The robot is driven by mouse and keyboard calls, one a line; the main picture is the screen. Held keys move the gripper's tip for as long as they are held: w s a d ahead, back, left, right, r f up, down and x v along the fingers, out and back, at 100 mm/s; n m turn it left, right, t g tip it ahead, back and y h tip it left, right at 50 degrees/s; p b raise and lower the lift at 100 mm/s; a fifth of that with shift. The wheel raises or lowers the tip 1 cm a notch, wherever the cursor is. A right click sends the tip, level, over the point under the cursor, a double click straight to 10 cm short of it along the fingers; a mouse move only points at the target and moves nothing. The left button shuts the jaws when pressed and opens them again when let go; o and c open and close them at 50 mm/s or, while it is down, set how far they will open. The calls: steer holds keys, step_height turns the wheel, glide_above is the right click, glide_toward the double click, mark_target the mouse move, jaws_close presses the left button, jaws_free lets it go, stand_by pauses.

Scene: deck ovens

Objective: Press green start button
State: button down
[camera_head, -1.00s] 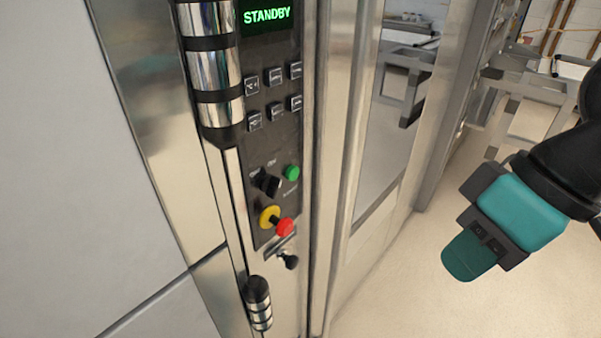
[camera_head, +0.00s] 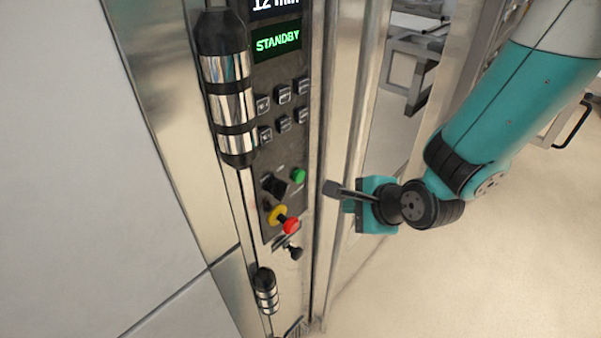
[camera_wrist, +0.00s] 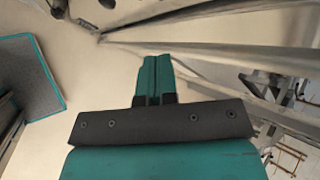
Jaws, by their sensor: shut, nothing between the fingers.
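The green start button (camera_head: 299,175) is a small round knob on the dark control panel (camera_head: 284,151) of the steel oven front. It stands right of a black rotary switch (camera_head: 273,185) and above the red and yellow emergency stop (camera_head: 289,225). My gripper (camera_head: 328,188) is shut and empty, to the right of the button and slightly lower in the picture, its tip pointing left towards the panel. A gap shows between tip and button. In the wrist view the closed teal fingers (camera_wrist: 154,78) show, and I cannot make out the green button there.
The display (camera_head: 278,43) reads STANDBY. Several black keys (camera_head: 284,95) sit below it. A thick chrome and black handle (camera_head: 230,100) stands out left of the panel. A black knob (camera_head: 295,252) projects under the emergency stop. Open floor (camera_head: 480,270) lies at the right.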

steer(key=w+a+p, duration=0.1)
steer(key=w+a, duration=0.4)
steer(key=a, duration=0.2)
steer(key=shift+w, duration=0.2)
stand_by(0.4)
stand_by(1.9)
steer(key=shift+w+a, duration=0.2)
steer(key=shift+a, duration=0.1)
steer(key=shift+w+a, duration=0.25)
steer(key=shift+a, duration=0.1)
stand_by(0.9)
steer(key=shift+d, duration=0.1)
steer(key=shift+s+d, duration=0.5)
steer(key=shift+d, duration=0.1)
steer(key=shift+s+d+b, duration=0.35)
steer(key=shift+s+d, duration=0.45)
steer(key=shift+d, duration=0.2)
steer(key=shift+s+d+b, duration=0.3)
steer(key=shift+s+d, duration=0.45)
steer(key=shift+d, duration=0.2)
